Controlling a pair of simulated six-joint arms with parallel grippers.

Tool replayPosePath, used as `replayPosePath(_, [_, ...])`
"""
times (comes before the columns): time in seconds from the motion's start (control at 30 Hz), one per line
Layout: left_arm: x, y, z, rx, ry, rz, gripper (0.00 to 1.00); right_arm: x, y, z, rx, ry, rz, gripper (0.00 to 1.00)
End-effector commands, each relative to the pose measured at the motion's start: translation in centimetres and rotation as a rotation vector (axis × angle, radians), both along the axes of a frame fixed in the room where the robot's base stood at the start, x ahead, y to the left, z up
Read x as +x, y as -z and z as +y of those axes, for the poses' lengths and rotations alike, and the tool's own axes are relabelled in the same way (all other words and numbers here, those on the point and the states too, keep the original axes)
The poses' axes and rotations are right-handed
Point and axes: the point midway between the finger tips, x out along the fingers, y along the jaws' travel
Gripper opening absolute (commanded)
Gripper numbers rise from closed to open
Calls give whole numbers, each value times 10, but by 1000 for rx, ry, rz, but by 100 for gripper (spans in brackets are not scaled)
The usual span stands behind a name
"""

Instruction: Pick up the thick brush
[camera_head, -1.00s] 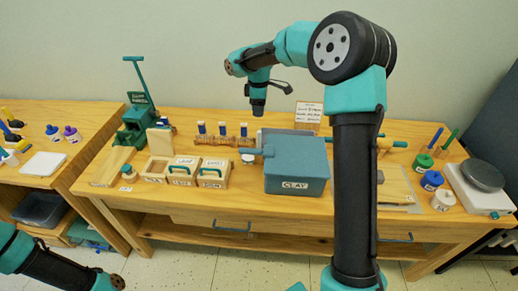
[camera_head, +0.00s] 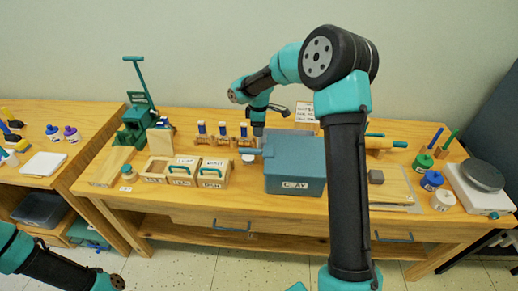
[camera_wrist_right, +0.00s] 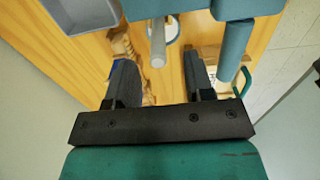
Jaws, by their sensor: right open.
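The thick brush is not plain to pick out. In the right wrist view a grey rod (camera_wrist_right: 158,48), perhaps its handle, points up toward the camera in front of a pale round top, apparently the small white jar (camera_wrist_right: 172,27). My right gripper (camera_wrist_right: 154,82) is open, and the rod's end shows between and beyond its fingertips. I cannot tell if they touch. In the head view my right gripper (camera_head: 258,130) points down above the table, left of the CLAY box. My left gripper is out of view; only part of that arm shows at lower left.
The blue CLAY box (camera_head: 295,172) stands close beside the gripper, with a teal bar (camera_head: 250,151) on its left. Blue-topped tools (camera_head: 222,128) stand in a wooden rack to the left. Lidded wooden boxes (camera_head: 214,174) stand in front. A scale (camera_head: 484,177) is at the right.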

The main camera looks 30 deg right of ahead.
Motion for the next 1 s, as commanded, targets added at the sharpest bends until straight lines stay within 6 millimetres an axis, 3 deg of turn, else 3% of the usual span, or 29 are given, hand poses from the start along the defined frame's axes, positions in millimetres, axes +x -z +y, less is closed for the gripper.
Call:
replayPosePath(0.4, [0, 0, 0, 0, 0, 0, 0, 1, 48, -2, 0, 0, 2, 48])
replayPosePath(0.93, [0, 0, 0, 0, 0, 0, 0, 1, 50, -2, 1, 0, 1, 48])
replayPosePath(1.0, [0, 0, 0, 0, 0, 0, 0, 1, 50, -2, 1, 0, 1, 41])
